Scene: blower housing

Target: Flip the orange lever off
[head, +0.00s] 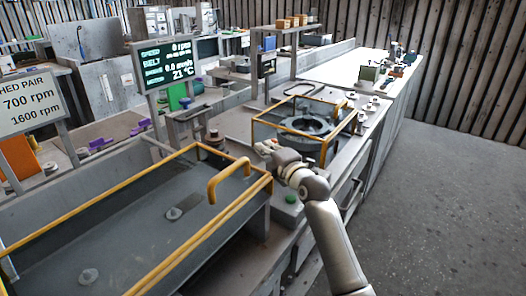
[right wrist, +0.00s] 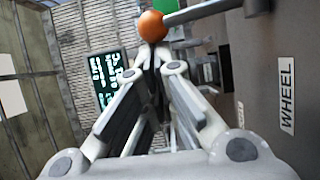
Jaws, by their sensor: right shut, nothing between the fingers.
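The orange lever shows in the right wrist view as a round orange knob (right wrist: 151,27) on a grey rod. The knob is just beyond the fingertips of my right gripper (right wrist: 152,56); I cannot tell whether they touch. The fingers are shut with nothing between them. In the head view my right gripper (head: 263,149) is beside the front of the yellow-framed housing, and I cannot make out the orange knob there. My left gripper is not in view.
A yellow-railed guard (head: 228,180) stands left of the right gripper, over a grey bed. The yellow-framed blower housing (head: 310,125) is behind it. A screen (head: 168,62) reads 0 rpm. A WHEEL label (right wrist: 288,95) is on a grey panel. A green button (head: 291,198) is nearby.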

